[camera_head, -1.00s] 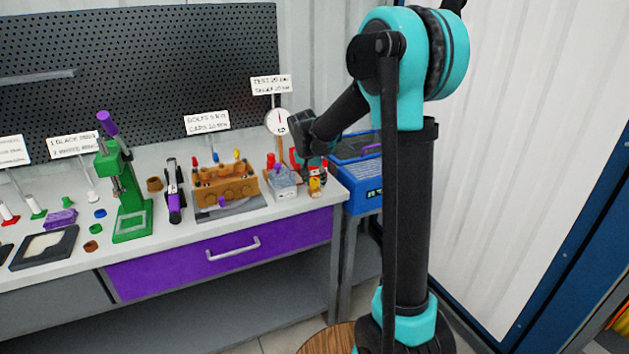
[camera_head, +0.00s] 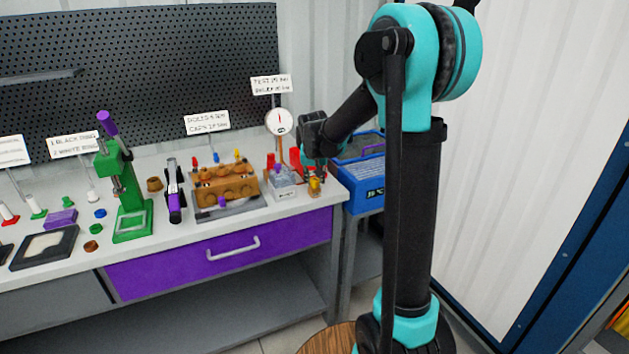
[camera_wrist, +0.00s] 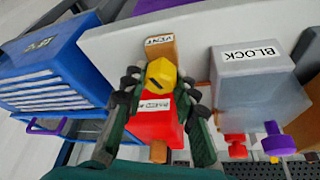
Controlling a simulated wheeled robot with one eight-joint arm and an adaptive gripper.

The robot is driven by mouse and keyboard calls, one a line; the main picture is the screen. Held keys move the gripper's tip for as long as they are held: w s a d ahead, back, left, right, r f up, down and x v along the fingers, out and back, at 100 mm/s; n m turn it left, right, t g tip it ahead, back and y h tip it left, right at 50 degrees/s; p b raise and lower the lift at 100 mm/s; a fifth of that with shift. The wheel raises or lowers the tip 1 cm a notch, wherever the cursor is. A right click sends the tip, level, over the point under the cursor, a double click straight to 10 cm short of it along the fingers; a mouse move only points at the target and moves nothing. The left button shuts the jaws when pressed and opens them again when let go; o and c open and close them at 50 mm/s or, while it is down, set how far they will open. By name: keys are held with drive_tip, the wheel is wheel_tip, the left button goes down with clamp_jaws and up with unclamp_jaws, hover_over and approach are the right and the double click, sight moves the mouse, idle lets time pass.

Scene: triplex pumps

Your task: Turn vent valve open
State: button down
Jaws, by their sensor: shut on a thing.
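The vent valve shows in the wrist view as a faceted yellow knob (camera_wrist: 161,75) in front of an orange-brown block with a VENT label (camera_wrist: 159,42). A red block (camera_wrist: 158,125) with a white label sits on its other side. My gripper (camera_wrist: 159,80) is shut on the yellow knob, with one dark green finger at each side. In the head view my gripper (camera_head: 312,160) is above the yellow knob (camera_head: 314,186) at the bench's right end, and the contact there is too small to make out.
A grey block labelled BLOCK (camera_wrist: 253,85) stands close to the right in the wrist view. A blue crate (camera_wrist: 50,65) is to the left. In the head view a round gauge (camera_head: 279,121) stands behind my gripper, and an orange-brown pump block (camera_head: 225,184) stands left of it.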

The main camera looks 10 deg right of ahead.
drive_tip(key=n+y, duration=0.1)
drive_tip(key=n, duration=0.2)
drive_tip(key=n+y, duration=0.1)
drive_tip(key=n, duration=0.3)
drive_tip(key=shift+y, duration=0.4)
drive_tip(key=n+g+y, duration=0.1)
drive_tip(key=n, duration=0.3)
drive_tip(key=shift+n+g+y, duration=0.3)
drive_tip(key=shift+n+g, duration=0.4)
drive_tip(key=shift+n, duration=0.9)
drive_tip(key=c, duration=1.2)
unclamp_jaws()
drive_tip(key=v, duration=1.2)
drive_tip(key=shift+d, duration=0.1)
